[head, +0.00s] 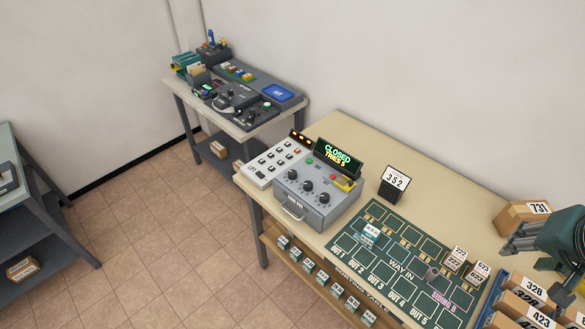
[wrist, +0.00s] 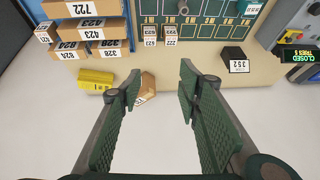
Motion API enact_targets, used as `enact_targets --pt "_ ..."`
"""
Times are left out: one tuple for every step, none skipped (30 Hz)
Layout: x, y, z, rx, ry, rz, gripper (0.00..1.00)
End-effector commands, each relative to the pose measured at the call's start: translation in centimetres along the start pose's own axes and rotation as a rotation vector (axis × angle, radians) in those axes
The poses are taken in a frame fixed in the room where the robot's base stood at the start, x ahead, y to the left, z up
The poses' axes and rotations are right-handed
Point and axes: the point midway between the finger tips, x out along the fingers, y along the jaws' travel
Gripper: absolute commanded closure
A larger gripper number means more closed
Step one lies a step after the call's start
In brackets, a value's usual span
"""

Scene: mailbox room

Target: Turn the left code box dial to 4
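The grey code box (head: 317,196) stands on the beige table in the head view, with three black dials in a row on its sloped top. The left dial (head: 291,174) is the leftmost; its setting is too small to read. The display (head: 339,158) reads CLOSED and TRIES 5; it also shows at the right edge of the wrist view (wrist: 299,55). My gripper (head: 512,240) is at the right edge of the head view, well away from the code box. In the wrist view my gripper (wrist: 158,88) is open, with nothing between its fingers.
A card reading 352 (head: 395,182) stands right of the box. A green sorting board (head: 395,262) carries small numbered blocks. A cardboard parcel 731 (head: 522,215) and stacked parcels (head: 525,300) lie near my gripper.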

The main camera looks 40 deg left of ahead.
Motion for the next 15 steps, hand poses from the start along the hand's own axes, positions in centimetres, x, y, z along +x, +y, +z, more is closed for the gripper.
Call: enact_targets --pt "0.0 -1.0 -0.8 -0.001 -0.010 -0.006 0.66" --pt "0.1 -1.6 -1.1 0.000 -0.015 -0.009 0.66" --pt "0.2 -2.3 -1.6 0.000 -0.024 -0.012 0.66" --pt "0.3 -2.9 -1.9 0.002 -0.030 -0.014 0.66" --pt "0.5 -3.5 -2.2 0.003 -0.037 -0.017 0.66" --pt "0.6 -4.2 -2.6 0.003 -0.045 -0.020 0.66" --pt "0.7 -4.8 -3.0 0.005 -0.051 -0.022 0.66" --pt "0.8 -5.4 -3.2 0.006 -0.057 -0.024 0.66" --pt "1.0 -6.2 -3.6 0.006 -0.066 -0.027 0.66" --pt "1.1 -6.8 -3.9 0.007 -0.073 -0.029 0.66" --pt "1.2 -7.4 -4.1 0.008 -0.079 -0.030 0.66" --pt "1.4 -8.2 -4.5 0.009 -0.087 -0.033 0.66" --pt "1.6 -8.8 -4.7 0.009 -0.093 -0.035 0.66" --pt "1.7 -9.5 -5.0 0.011 -0.099 -0.036 0.66" --pt "1.9 -10.3 -5.3 0.011 -0.108 -0.038 0.66"
